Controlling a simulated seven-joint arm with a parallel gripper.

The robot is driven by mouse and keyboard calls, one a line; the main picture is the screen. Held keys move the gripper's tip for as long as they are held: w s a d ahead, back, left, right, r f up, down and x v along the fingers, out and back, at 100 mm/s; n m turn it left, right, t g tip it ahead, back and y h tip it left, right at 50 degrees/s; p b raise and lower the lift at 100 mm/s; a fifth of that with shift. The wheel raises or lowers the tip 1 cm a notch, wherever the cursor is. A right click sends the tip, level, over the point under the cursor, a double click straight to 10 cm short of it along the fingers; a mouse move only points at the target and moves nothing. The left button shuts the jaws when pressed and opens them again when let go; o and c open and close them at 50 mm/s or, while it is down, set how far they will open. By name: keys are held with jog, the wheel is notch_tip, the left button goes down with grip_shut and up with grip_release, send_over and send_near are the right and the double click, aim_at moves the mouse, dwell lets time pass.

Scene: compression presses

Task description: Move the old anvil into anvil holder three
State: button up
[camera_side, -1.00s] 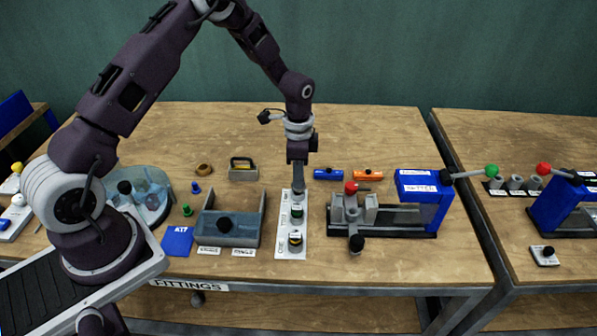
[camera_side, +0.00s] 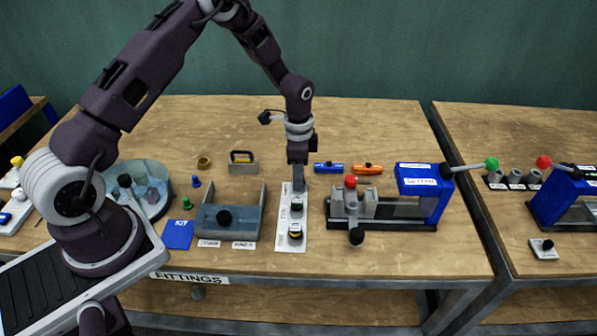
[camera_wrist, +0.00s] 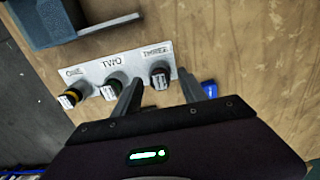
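The white anvil holder plate (camera_side: 283,243) lies on the bench; its ONE, TWO and THREE labels read in the wrist view (camera_wrist: 92,66). A dark anvil with a light tag (camera_wrist: 160,77) stands at THREE. Another dark anvil (camera_wrist: 110,86) stands at TWO, and one with a yellow band (camera_wrist: 73,94) at ONE. The labels do not show which is the old anvil. My gripper (camera_side: 298,188) is low over the far end of the plate. In the wrist view its fingers are apart, one on either side of the anvil at THREE; no contact is visible.
A grey-blue tray (camera_side: 255,227) stands left of the plate, the blue press (camera_side: 425,195) and its red-knobbed fixture (camera_side: 351,182) to the right. Blue (camera_side: 328,168) and orange (camera_side: 368,169) tools lie behind. The bench (camera_side: 380,125) is clear farther back.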

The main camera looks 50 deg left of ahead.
notch_tip(320, 180, up, 7)
jog(key=shift+r, duration=0.1)
dwell(0.5)
jog(key=shift+r, duration=0.2)
jog(key=s+d+r+n+t, duration=0.1)
jog(key=s+d+r+n, duration=0.1)
jog(key=s+r, duration=0.5)
jog(key=s+d+r+n+t, duration=0.1)
jog(key=s+r+n+t, duration=0.15)
jog(key=r, duration=0.95)
jog(key=s+d+r+n+t, duration=0.1)
jog(key=s+r+n, duration=0.1)
jog(key=s, duration=0.7)
jog(key=s+d+r+n+t, duration=0.1)
jog(key=s+d+r+n, duration=0.1)
jog(key=s, duration=0.8)
jog(key=shift+s+r, duration=0.2)
jog(key=shift+r, duration=0.05)
